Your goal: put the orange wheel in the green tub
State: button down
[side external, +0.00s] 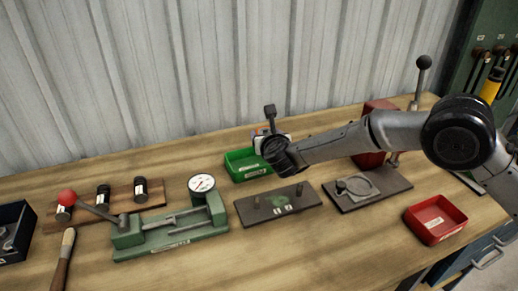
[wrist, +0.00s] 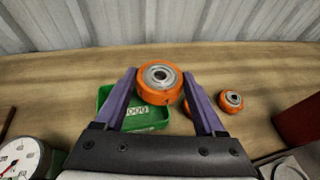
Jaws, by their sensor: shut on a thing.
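An orange wheel (wrist: 160,94) with a grey metal hub is between the two purple fingers of my gripper (wrist: 159,76) in the wrist view. My gripper is shut on it. The green tub (wrist: 103,97), with a white label, lies beyond and below the fingers, partly covered by the wheel and the left finger. In the side view the tub (side external: 240,171) stands on the bench behind the dark plate, and my gripper (side external: 268,131) is above its right part. The held wheel is mostly hidden there by my gripper.
Two more orange wheels (wrist: 230,101) are on the bench right of the tub, one mostly behind the right finger. A green fixture with a dial gauge (side external: 201,184) is left of the tub. A dark plate (side external: 278,204) lies in front. A red tray (side external: 436,220) is at front right.

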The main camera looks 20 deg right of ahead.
jog(key=w+f, duration=0.1)
jog(key=w+a+f, duration=0.1)
jog(key=f, duration=0.1)
jog(key=shift+w, duration=0.3)
jog(key=shift+w+f, duration=0.1)
jog(key=shift+f, duration=1.5)
jog(key=shift+f, duration=0.6)
grip_release()
jog(key=shift+r, duration=0.35)
jog(key=v, duration=1.2)
jog(key=shift+r, duration=0.15)
